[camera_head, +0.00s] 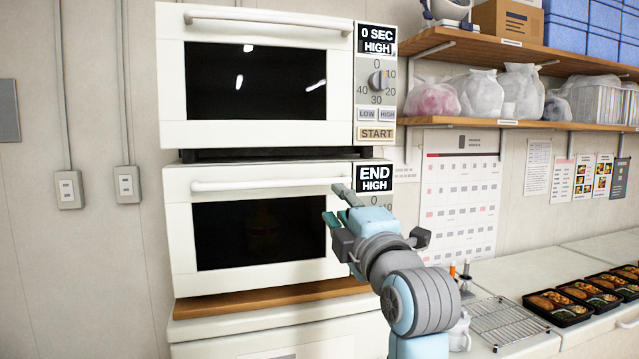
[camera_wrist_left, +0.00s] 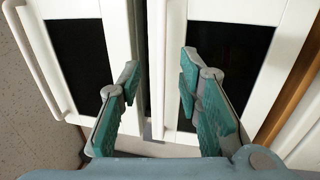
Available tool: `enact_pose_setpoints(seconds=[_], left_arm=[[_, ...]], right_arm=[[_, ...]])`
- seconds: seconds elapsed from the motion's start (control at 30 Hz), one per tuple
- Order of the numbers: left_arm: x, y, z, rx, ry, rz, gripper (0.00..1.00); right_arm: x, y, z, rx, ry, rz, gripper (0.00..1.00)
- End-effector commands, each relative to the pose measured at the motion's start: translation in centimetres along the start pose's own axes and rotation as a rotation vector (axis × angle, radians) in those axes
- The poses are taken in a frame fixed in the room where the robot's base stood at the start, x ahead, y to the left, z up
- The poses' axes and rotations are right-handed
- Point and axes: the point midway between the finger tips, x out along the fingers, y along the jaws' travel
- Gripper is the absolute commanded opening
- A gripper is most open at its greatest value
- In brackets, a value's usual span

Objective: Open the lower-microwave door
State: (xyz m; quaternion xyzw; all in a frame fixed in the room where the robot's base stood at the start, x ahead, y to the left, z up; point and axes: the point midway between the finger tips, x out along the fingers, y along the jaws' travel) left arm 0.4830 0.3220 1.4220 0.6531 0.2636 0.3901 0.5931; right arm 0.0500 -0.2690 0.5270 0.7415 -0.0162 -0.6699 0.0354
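The lower microwave (camera_head: 180,240) is white with a dark window, and its door is shut. Its display (camera_head: 374,178) reads END HIGH. A long white horizontal handle (camera_head: 260,185) runs along the top of the door. My left gripper (camera_head: 335,203) is at the right end of this handle, in front of the door. In the left wrist view my left gripper (camera_wrist_left: 160,80) is open, its teal-padded fingers apart. The lower handle (camera_wrist_left: 157,60) appears as a white bar between them, and I cannot tell whether either finger touches it. My right gripper is not in view.
The upper microwave (camera_head: 250,135), also shut, sits directly above with its own handle (camera_head: 265,18). A counter at the right holds a wire rack (camera_head: 508,322) and several bento trays (camera_head: 560,316). Wooden shelves (camera_head: 530,124) with bags are at the upper right.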

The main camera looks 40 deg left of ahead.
Motion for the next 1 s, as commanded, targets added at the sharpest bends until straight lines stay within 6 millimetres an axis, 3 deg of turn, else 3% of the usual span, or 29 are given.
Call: enact_pose_setpoints(seconds=[0.2, 0.4, 0.57, 0.8, 1.0], left_arm=[[6.5, 0.6, -0.2, 0.010, 0.006, 0.003, 0.32], [10.7, 0.4, 0.1, 0.008, 0.001, 0.002, 0.32], [11.9, 0.2, 0.1, 0.006, -0.002, 0.001, 0.32], [12.0, 0.0, 0.1, 0.006, -0.002, 0.001, 0.32], [12.0, 0.0, 0.1, 0.006, -0.002, 0.001, 0.00]], right_arm=[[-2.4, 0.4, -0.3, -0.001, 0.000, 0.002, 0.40], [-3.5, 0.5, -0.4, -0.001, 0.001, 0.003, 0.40], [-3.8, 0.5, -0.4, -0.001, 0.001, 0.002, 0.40], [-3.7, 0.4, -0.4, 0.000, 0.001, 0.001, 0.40], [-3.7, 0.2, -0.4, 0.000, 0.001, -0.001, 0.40]])
